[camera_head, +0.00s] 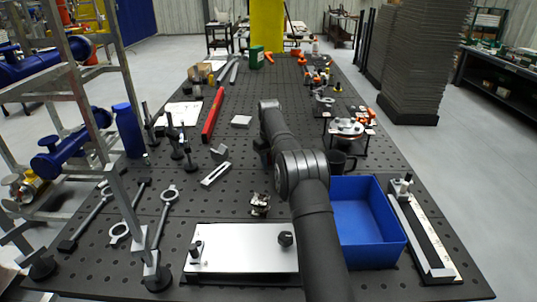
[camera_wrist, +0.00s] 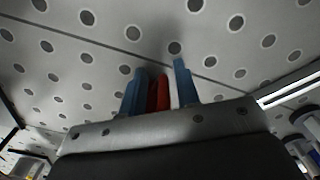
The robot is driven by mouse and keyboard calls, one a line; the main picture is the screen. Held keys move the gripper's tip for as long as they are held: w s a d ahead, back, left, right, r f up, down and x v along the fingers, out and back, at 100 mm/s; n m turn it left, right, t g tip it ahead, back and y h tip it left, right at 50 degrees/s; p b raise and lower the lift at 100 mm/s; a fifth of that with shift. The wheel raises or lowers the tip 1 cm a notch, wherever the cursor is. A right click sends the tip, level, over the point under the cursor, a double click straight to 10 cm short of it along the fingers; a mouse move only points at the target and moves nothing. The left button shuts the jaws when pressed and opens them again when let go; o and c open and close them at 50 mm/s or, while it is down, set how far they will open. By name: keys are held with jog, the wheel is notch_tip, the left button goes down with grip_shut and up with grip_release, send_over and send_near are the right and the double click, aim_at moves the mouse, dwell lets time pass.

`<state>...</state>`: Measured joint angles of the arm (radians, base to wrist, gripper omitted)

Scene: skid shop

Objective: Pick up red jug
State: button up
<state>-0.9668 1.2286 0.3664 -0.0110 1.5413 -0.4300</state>
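No red jug can be made out for certain in either view. In the wrist view, a narrow red shape (camera_wrist: 153,95) shows between the two blue fingers of my gripper (camera_wrist: 158,85), with a thin white strip beside it. I cannot tell whether this is part of the jug, or whether the fingers touch it. The fingers point toward the perforated tabletop (camera_wrist: 105,15). In the head view, my arm hides most of the gripper, which is low over the middle of the table.
A dark mug (camera_head: 341,162) and a blue bin (camera_head: 368,215) stand right of my arm. A long red bar (camera_head: 213,115), a small grey block (camera_head: 241,121) and a slotted metal piece (camera_head: 215,174) lie to the left. A silver plate (camera_head: 240,245) is in front.

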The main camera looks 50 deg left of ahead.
grip_shut()
jog(key=shift+r, duration=0.2)
jog(key=shift+r, duration=1.1)
jog(key=shift+w+d+r, duration=0.1)
jog(key=shift+r, duration=0.85)
jog(key=w+d+r, duration=0.4)
jog(key=d+r, duration=0.2)
jog(key=d, duration=0.4)
jog(key=shift+w+d+r, duration=0.2)
jog(key=shift+d+r, duration=0.05)
jog(key=shift+r, duration=0.05)
dwell(1.5)
